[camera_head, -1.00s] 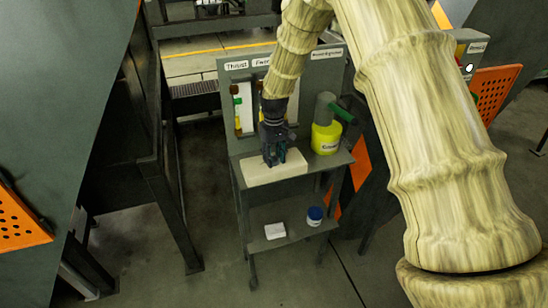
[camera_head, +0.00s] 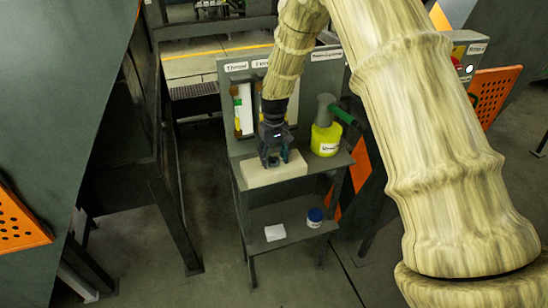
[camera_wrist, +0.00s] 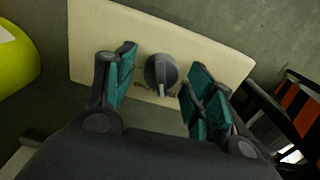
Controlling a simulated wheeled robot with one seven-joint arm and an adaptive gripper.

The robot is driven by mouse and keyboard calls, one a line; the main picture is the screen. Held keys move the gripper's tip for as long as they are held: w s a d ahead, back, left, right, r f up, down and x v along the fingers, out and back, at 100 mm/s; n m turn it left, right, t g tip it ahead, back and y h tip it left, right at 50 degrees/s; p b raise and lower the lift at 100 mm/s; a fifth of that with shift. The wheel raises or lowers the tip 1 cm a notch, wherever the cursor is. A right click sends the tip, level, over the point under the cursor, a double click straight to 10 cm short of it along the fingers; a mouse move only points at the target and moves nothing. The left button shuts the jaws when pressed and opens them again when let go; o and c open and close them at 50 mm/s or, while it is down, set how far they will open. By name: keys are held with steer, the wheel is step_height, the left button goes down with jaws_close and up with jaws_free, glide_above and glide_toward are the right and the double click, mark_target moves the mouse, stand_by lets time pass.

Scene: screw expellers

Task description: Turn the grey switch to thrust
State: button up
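The grey switch (camera_wrist: 161,73) is a round dark knob with a lighter pointer mark, set on a cream panel (camera_wrist: 105,25). In the wrist view the pointer faces the bottom of the picture, toward small lettering too blurred to read. A "Thrust" label (camera_head: 236,67) is on the upright board behind.
A yellow container (camera_head: 325,138) with a grey top and green handle stands right of the panel; its yellow side shows in the wrist view (camera_wrist: 14,58). A white block (camera_head: 274,232) and a blue-lidded jar (camera_head: 315,217) sit on the lower shelf. Dark machinery flanks the stand.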

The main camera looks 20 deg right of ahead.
stand_by(0.3)
step_height(320, 180, up, 12)
stand_by(0.6)
steer(key=shift+f, duration=0.15)
